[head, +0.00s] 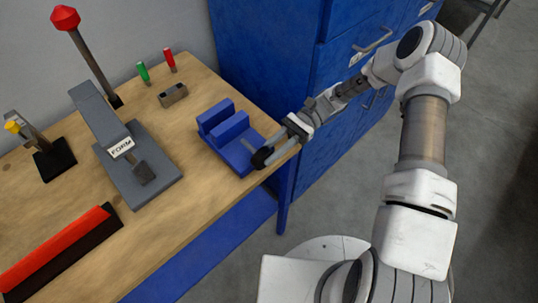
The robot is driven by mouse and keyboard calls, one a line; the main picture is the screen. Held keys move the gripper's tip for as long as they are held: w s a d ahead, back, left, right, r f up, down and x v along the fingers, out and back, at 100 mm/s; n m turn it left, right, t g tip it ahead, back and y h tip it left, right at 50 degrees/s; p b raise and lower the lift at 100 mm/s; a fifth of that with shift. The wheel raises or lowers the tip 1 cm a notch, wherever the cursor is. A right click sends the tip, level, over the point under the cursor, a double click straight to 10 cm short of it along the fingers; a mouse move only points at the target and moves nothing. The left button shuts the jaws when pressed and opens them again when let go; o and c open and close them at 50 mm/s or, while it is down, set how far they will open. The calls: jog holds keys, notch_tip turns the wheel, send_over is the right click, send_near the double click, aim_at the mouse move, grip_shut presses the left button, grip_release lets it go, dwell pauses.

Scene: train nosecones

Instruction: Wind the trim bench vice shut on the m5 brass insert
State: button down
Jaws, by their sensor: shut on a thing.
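The blue trim bench vice (237,152) sits near the right edge of the wooden bench. A narrow dark gap shows between its two upright jaws. No brass insert can be made out in that gap, which is mostly hidden by the near jaw. A grey screw leads from the vice's front toward a dark handle (261,160) at the bench edge. My gripper (270,153) reaches in from the right and is shut on this handle. The fingers partly hide the handle, so its exact angle is unclear.
A grey press labelled FORM (142,176) stands left of the vice. A small block with holes (173,95), green (143,73) and red (169,61) upright pieces, and a red-knobbed lever (88,55) stand behind. A blue cabinet (285,60) is close behind my arm.

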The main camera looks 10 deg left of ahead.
jog(key=shift+f+g+y+b, duration=0.25)
jog(key=shift+g+y+b, duration=0.05)
jog(key=shift+y+b, duration=0.2)
dwell(0.3)
jog(key=c, duration=0.7)
grip_release()
jog(key=shift+g, duration=0.3)
jog(key=b+v, duration=0.2)
jog(key=v, duration=0.8)
jog(key=shift+w+d+f, duration=0.1)
jog(key=shift+d, duration=0.05)
jog(key=shift+v, duration=0.8)
